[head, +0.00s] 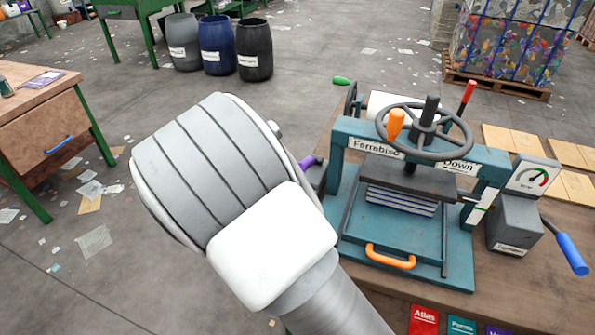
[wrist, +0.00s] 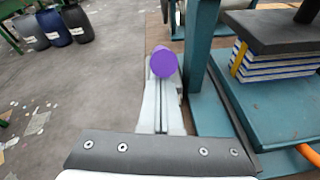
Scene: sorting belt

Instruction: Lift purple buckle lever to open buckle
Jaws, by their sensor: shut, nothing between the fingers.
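The purple buckle lever (head: 308,162) shows at the left side of the teal press (head: 345,150) in the head view, partly hidden by my arm. In the wrist view its round purple end (wrist: 163,62) faces the camera. My gripper (wrist: 162,88) is shut and empty, its pale fingers together, with the tips right at the purple end. I cannot tell whether they touch it. The head view hides my fingers behind my arm. The buckle itself is mostly hidden.
The press has a dark handwheel (head: 425,130), an orange drawer handle (head: 390,257) and a gauge box with a blue-handled lever (head: 572,255). A stack of booklets (wrist: 270,65) lies under its plate. Barrels (head: 220,47) stand far back. Floor left of the press is open.

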